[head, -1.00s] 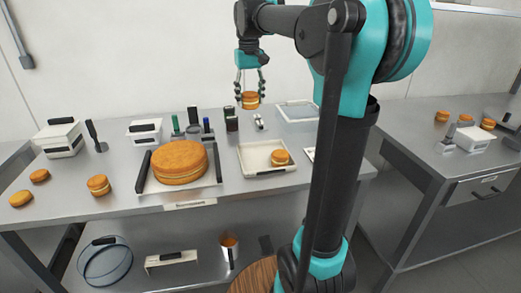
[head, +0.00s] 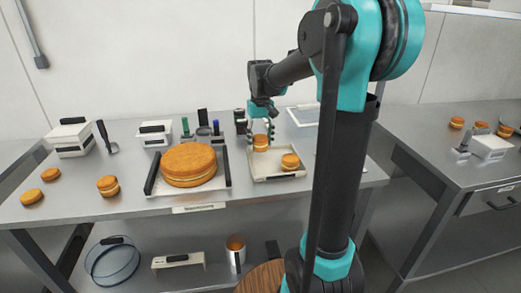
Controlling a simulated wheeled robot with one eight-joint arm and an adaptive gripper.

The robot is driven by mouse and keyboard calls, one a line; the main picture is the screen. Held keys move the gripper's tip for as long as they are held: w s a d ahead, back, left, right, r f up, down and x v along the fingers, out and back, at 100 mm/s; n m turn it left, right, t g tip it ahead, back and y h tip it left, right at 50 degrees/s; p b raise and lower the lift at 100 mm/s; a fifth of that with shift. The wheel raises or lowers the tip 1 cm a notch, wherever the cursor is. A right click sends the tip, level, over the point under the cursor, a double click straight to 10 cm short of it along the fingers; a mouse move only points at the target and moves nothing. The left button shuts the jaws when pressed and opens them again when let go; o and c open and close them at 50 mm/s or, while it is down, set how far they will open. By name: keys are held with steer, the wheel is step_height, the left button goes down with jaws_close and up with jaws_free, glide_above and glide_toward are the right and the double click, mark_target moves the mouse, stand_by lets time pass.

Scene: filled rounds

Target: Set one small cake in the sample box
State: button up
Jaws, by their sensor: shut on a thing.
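My gripper (head: 261,134) points down and is shut on a small filled cake (head: 261,143), golden with a pale middle layer. It holds this cake at the back left part of a shallow white box (head: 262,177). I cannot tell whether the cake touches the box floor. A second small cake (head: 290,161) is in the front right of that box. No label lets me confirm it as the sample box. Another small cake (head: 108,186) stands on the table at the left.
A large filled cake (head: 188,163) sits on a tray left of the white box. Tools and jars stand behind it. A shallow tray (head: 304,115) lies at the back right. Single rounds (head: 32,197) lie far left. A second table (head: 440,160) stands right.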

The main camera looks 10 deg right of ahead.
mark_target(261, 149)
steer(key=shift+f, duration=1.9)
steer(key=o, duration=0.8)
steer(key=shift+f, duration=0.1)
step_height(261, 149, up, 12)
steer(key=shift+r, duration=0.15)
